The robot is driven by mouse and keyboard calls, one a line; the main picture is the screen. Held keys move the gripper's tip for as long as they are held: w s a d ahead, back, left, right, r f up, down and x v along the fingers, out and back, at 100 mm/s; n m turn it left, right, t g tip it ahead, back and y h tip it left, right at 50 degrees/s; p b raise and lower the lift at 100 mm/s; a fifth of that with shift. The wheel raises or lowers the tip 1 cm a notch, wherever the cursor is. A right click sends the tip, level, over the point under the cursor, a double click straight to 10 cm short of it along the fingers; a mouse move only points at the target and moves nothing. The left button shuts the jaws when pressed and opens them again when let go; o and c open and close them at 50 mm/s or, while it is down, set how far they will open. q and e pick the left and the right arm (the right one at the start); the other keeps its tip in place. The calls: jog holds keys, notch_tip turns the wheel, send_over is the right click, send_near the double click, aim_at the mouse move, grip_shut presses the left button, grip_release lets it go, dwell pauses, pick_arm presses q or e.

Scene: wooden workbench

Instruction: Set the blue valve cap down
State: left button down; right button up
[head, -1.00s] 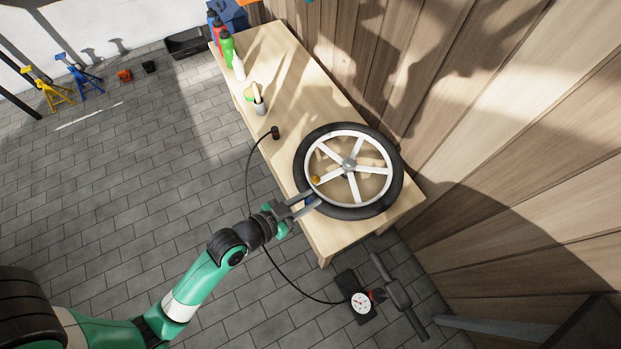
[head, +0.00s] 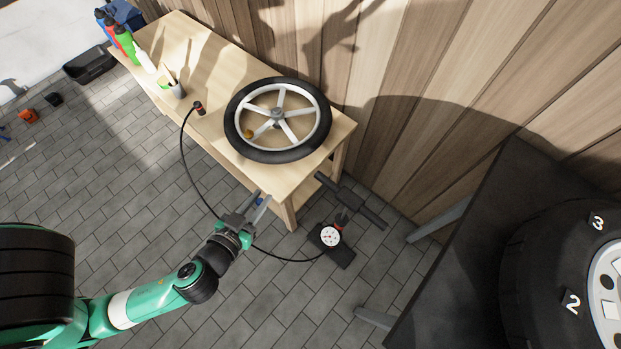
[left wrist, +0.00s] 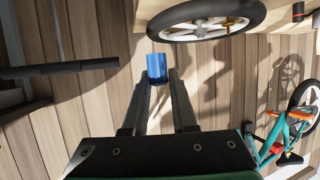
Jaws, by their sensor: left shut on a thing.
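The blue valve cap (left wrist: 172,62) is a small blue cylinder between the fingertips of my left gripper (left wrist: 160,80) in the left wrist view. In the head view only a bit of blue (head: 259,202) shows at the fingertips. My left gripper (head: 256,204) is shut on the cap, off the near edge of the bench (head: 200,60) by its front leg. The cap is clear of the wheel (head: 240,142), which lies flat on the bench. My right gripper is in neither view now.
A hose runs from the bench to a pump with a gauge (head: 330,237) on the floor. A dark stand with a numbered wheel (head: 560,250) is at the right.

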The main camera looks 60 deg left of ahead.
pick_arm(q)
notch_tip(320, 180, down, 2)
jog(key=d+h, duration=0.1)
jog(key=d, duration=0.1)
jog(key=m, duration=0.1)
send_over(281, 186)
jog(key=shift+t, duration=0.3)
jog(key=f, duration=0.9)
jog(key=shift+s+d+f+p, duration=0.2)
jog(key=shift+s+f+p, duration=0.15)
jog(key=shift+f+p, duration=0.05)
jog(key=shift+w, duration=0.1)
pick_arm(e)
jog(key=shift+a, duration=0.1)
pick_arm(q)
jog(key=f+b, duration=0.1)
jog(key=f, duration=0.1)
jog(key=f+b, duration=0.1)
jog(key=shift+w+a+f+b, duration=0.2)
jog(key=shift+f+b, duration=0.1)
jog(key=shift+f, duration=0.1)
jog(key=shift+s+r, duration=0.1)
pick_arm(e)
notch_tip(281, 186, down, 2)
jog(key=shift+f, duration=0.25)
pick_arm(q)
jog(key=c, duration=0.7)
grip_release()
